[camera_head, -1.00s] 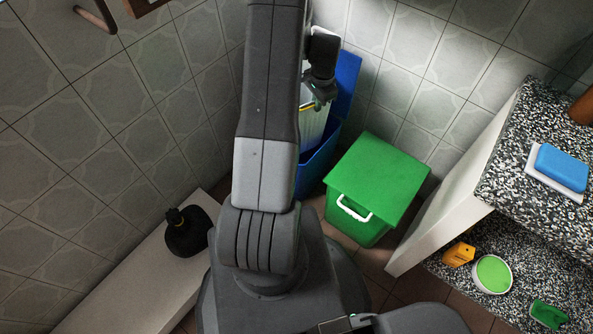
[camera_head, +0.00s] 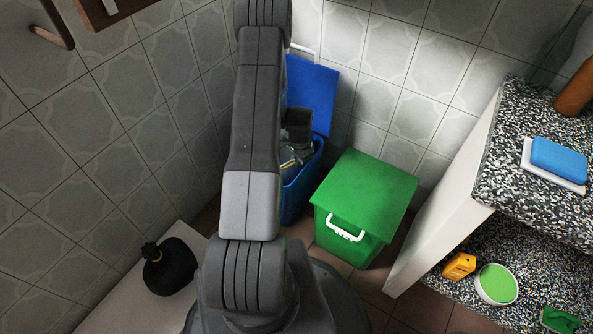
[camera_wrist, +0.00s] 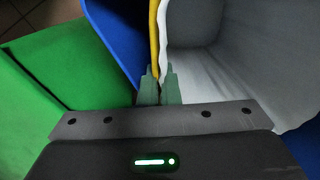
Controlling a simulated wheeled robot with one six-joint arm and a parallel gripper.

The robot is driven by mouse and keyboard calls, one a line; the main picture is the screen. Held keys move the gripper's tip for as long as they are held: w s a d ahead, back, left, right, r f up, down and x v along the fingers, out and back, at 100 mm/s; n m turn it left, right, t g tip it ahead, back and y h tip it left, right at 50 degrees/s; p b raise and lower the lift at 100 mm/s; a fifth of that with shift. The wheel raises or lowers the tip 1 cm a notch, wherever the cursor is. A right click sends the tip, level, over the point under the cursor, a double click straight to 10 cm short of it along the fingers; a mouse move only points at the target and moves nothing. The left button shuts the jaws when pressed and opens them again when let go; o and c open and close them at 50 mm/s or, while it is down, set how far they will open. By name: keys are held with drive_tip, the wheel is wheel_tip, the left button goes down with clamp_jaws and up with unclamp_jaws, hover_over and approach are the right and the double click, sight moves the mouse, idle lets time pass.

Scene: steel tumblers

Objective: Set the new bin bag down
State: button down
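The new bin bag (camera_wrist: 240,45) is a pale grey-white open liner with a yellow rim, in the wrist view. My gripper (camera_wrist: 158,88) is shut on its yellow rim, which runs up between the fingertips. The blue bin (camera_head: 300,190) stands open against the tiled wall, its lid tilted up behind. My gripper (camera_head: 293,157) is low at the bin's mouth. The bin's blue wall shows beside the bag in the wrist view (camera_wrist: 112,35). In the head view my arm and gripper hide most of the bag. Whether the bag's bottom touches the bin floor cannot be seen.
A closed green bin (camera_head: 365,190) with a white handle stands right beside the blue one. A speckled counter (camera_head: 490,190) with a blue sponge (camera_head: 558,160) is at right.

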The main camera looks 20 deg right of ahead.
drive_tip(key=shift+f+b, duration=0.55)
drive_tip(key=shift+f, duration=1.55)
drive_tip(key=shift+f, duration=0.25)
drive_tip(key=c, duration=1.9)
unclamp_jaws()
drive_tip(key=shift+r, duration=0.1)
drive_tip(key=shift+c, duration=0.2)
wheel_tip(320, 180, up, 12)
drive_tip(key=s+p, duration=0.1)
drive_tip(key=p, duration=0.2)
drive_tip(key=shift+d+r, duration=0.15)
